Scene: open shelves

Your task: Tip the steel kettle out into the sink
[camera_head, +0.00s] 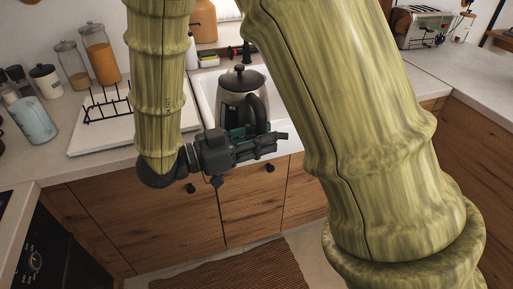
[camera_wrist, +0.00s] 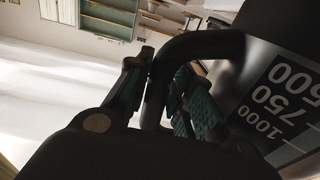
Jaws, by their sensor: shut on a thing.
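The steel kettle (camera_head: 232,97) has a black lid and a black handle, and it looks upright in the head view. It is over or in the white sink (camera_head: 208,86); whether its base touches anything is hidden. My gripper (camera_head: 266,142) is at the kettle's near side, by the handle. In the wrist view my gripper (camera_wrist: 158,98) is shut on the black handle (camera_wrist: 196,44), with a finger on each side. The kettle's dark body (camera_wrist: 285,85), with a white volume scale, fills the right of that view.
A white board with a black rack (camera_head: 105,105) lies left of the sink. Glass jars (camera_head: 100,52) and a blue glass container (camera_head: 33,122) stand further left. A toaster (camera_head: 422,27) is on the right counter. Wooden cabinets (camera_head: 150,225) are below.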

